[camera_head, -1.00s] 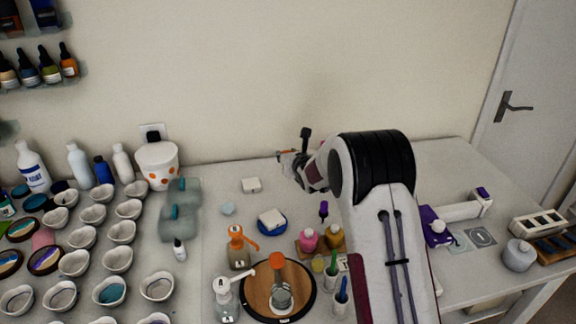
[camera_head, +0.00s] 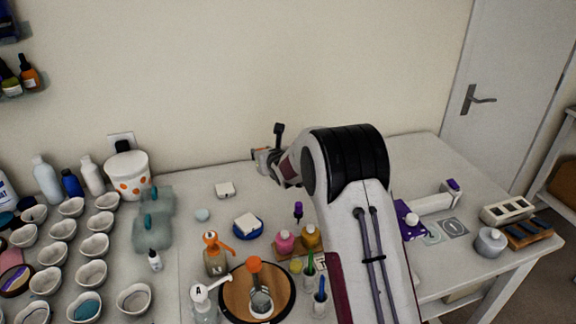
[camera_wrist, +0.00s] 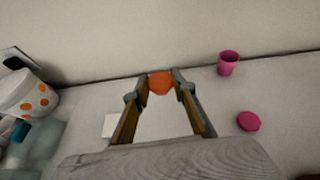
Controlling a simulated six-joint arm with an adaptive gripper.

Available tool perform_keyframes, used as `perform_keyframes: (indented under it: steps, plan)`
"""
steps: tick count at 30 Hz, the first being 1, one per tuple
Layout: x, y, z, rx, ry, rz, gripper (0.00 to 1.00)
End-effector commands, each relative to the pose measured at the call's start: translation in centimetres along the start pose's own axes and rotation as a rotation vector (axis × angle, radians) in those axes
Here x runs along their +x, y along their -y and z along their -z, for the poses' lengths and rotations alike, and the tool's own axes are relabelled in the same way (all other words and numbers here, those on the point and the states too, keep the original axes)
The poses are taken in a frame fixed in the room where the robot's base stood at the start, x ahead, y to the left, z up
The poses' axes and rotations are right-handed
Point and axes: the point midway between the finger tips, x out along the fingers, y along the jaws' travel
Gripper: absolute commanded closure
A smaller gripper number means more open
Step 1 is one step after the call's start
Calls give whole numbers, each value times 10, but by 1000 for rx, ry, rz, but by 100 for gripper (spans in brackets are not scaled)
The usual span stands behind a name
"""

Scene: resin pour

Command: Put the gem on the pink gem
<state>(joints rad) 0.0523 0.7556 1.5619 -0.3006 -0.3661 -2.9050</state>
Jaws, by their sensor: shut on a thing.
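My gripper (camera_wrist: 160,88) is shut on an orange gem (camera_wrist: 160,83), held between its fingertips in the wrist view. A round, flat pink gem (camera_wrist: 248,121) lies on the table to the right of my gripper in that view, apart from the held gem. In the head view my gripper (camera_head: 262,156) is near the back wall, and the pink gem cannot be made out there; my arm covers part of the table.
A pink cup (camera_wrist: 228,63) stands by the wall, behind the pink gem. An orange-dotted white tub (camera_wrist: 28,93) and a small white block (camera_wrist: 110,126) are to the left. Bottles, several cups and a round wooden board (camera_head: 236,300) crowd the front of the table.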

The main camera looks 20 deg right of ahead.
Motion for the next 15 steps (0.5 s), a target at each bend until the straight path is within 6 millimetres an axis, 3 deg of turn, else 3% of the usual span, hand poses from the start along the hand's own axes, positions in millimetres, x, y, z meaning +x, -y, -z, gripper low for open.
perform_keyframes:
  steps: [5,15]
  plan:
    - [-6,32,-5,12,2,34,89]
    - [-33,121,-9,31,1,88,89]
